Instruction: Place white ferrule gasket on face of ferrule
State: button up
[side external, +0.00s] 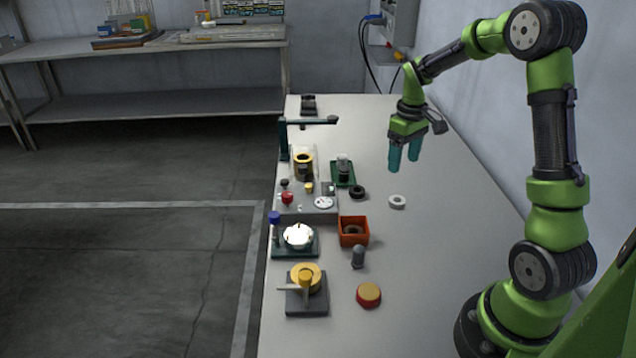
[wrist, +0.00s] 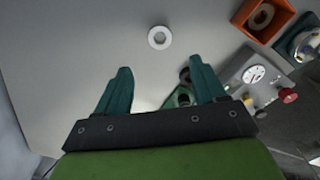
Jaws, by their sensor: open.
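A white ring (side external: 397,201), which looks like the ferrule gasket, lies flat on the light table right of the equipment. It also shows in the wrist view (wrist: 159,38), just beyond my fingertips. My gripper (side external: 403,170) is open and empty, fingers pointing down, above the table and apart from the ring. Both fingers (wrist: 161,68) show spread in the wrist view. I cannot tell for certain which part is the ferrule; a shiny round metal face (side external: 298,236) sits on a dark green base near the table's left edge.
An orange open box (side external: 353,231) holds a ring-like part. A black ring (side external: 357,192), a grey plug (side external: 358,257), a red-and-yellow disc (side external: 368,295), a gauge panel (side external: 310,203) and a valve with a handle (side external: 306,288) stand nearby. Table around the white ring is clear.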

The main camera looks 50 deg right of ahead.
jog(key=s+a+r+m+t, duration=0.1)
jog(key=s+a+r+t, duration=0.1)
jog(key=a+r, duration=0.4)
jog(key=s+a+r+t, duration=0.3)
jog(key=a+r, duration=0.3)
jog(key=a, duration=0.6)
jog(key=shift+s+a+m+y, duration=0.2)
jog(key=shift+s+m+y, duration=0.15)
jog(key=shift+s, duration=0.45)
jog(key=shift+o, duration=0.5)
jog(key=s+a+m+t+y, duration=0.1)
jog(key=s+a+t, duration=0.1)
jog(key=s+a, duration=0.3)
jog(key=shift+s+a+r, duration=0.25)
jog(key=shift+s+a, duration=0.15)
